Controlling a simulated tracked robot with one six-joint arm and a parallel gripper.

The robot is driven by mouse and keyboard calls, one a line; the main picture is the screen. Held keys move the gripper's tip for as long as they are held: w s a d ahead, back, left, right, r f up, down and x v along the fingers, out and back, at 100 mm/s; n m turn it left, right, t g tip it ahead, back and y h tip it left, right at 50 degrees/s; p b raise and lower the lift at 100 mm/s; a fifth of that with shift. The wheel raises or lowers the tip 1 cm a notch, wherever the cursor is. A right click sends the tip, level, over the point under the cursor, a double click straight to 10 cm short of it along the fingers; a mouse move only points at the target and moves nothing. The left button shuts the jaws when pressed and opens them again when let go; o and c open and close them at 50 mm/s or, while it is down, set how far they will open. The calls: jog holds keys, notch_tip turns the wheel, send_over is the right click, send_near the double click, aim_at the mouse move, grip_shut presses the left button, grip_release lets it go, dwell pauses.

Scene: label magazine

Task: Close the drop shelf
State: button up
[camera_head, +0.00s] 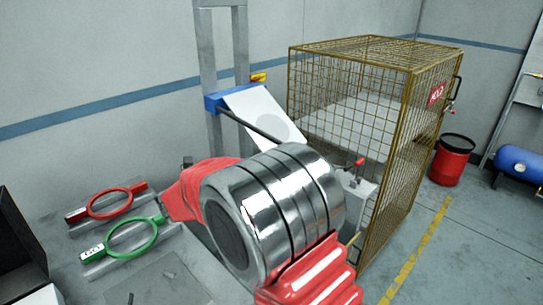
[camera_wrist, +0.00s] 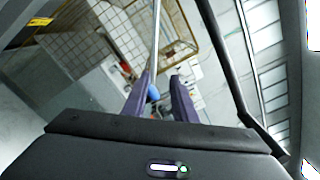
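What looks like the drop shelf is a white panel (camera_head: 262,110) in the head view. It joins a blue bracket (camera_head: 213,102) on a grey post and slopes down to the right, with a faint grey round mark on it. A dark rod (camera_head: 250,127) runs along its near edge. My arm covers its lower end. My gripper (camera_wrist: 162,98) shows in the wrist view with two purple fingers apart and background visible between them. I see nothing held. A thin pale bar (camera_wrist: 156,35) reaches down to the left finger; I cannot tell whether they touch. The gripper is hidden in the head view.
A yellow wire cage (camera_head: 400,95) stands right of the post, close behind my arm. A red bin (camera_head: 452,160) and a blue tank (camera_head: 521,163) are farther right. A red ring (camera_head: 110,217) and a green ring (camera_head: 106,240) are at left. The floor at lower right is clear.

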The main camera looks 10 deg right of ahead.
jog(key=shift+v, duration=0.9)
jog(key=s+d+f+m+g+y, duration=0.25)
jog(key=s+f+m+g, duration=0.2)
jog(key=f+m, duration=0.4)
jog(key=s+d+f+m+g+y, duration=0.2)
jog(key=s+f+m+g+y, duration=0.15)
jog(key=s+m, duration=0.7)
jog(key=s+r+m+y, duration=0.1)
jog(key=s+m+y, duration=0.6)
jog(key=s+m, duration=0.5)
jog(key=s+d+r+m+t+y, duration=0.1)
jog(key=s+d+r+m+t, duration=0.2)
jog(key=s+r, duration=0.3)
jog(key=shift+s+d+r+m+y, duration=0.3)
jog(key=shift+d+r+m+y, duration=0.1)
jog(key=shift+d+r+m, duration=0.2)
